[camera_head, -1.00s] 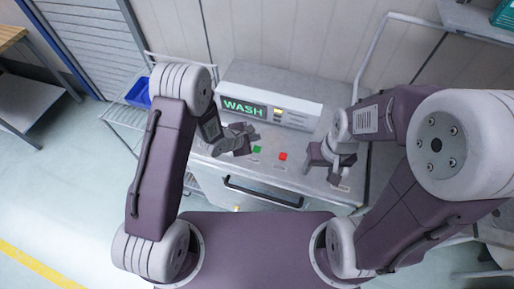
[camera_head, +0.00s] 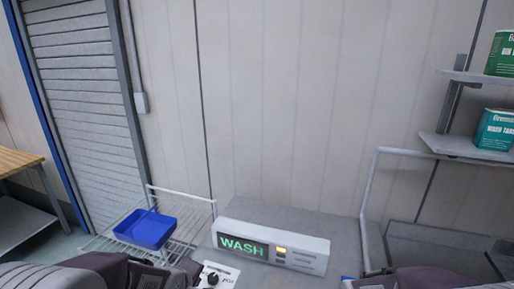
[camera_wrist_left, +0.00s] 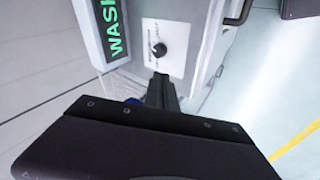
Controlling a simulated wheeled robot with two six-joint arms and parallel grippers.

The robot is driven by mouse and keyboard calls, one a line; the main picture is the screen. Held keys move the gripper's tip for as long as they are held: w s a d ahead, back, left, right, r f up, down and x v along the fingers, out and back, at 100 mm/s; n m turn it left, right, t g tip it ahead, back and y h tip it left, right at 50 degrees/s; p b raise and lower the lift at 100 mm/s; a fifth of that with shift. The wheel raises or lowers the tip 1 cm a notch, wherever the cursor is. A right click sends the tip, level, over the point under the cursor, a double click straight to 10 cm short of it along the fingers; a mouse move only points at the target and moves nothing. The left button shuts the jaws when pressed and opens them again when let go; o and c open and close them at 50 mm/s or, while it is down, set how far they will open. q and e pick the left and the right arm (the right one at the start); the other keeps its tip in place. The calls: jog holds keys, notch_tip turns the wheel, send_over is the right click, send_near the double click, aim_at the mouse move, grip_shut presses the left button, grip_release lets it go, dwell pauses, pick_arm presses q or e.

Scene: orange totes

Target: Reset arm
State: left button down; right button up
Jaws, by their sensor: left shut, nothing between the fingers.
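My left gripper (camera_wrist_left: 161,92) is shut and empty in the left wrist view. Its dark fingers point toward a white panel (camera_wrist_left: 176,48) with a black knob (camera_wrist_left: 159,51) on the machine; I cannot tell the exact gap. In the head view my left arm (camera_head: 95,274) shows only as dark upper parts at the bottom left, and its gripper cannot be made out there. My right arm (camera_head: 435,279) lies along the bottom right edge, with its gripper out of view.
The machine's console (camera_head: 305,257) has a lit WASH display (camera_head: 242,246). A wire rack (camera_head: 183,237) holds a blue bin (camera_head: 146,229) at left. Shelves (camera_head: 465,147) with green tins (camera_head: 496,130) hang at upper right. The wall between is bare.

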pick_arm(q)
jog(key=s+f+m+g, duration=0.2)
jog(key=s+m+g, duration=0.1)
jog(key=s+m, duration=0.3)
jog(key=s+f+m+g, duration=0.3)
jog(key=s+m, duration=0.3)
jog(key=s, duration=0.2)
jog(key=shift+s+a, duration=0.2)
jog(key=shift+s, duration=0.1)
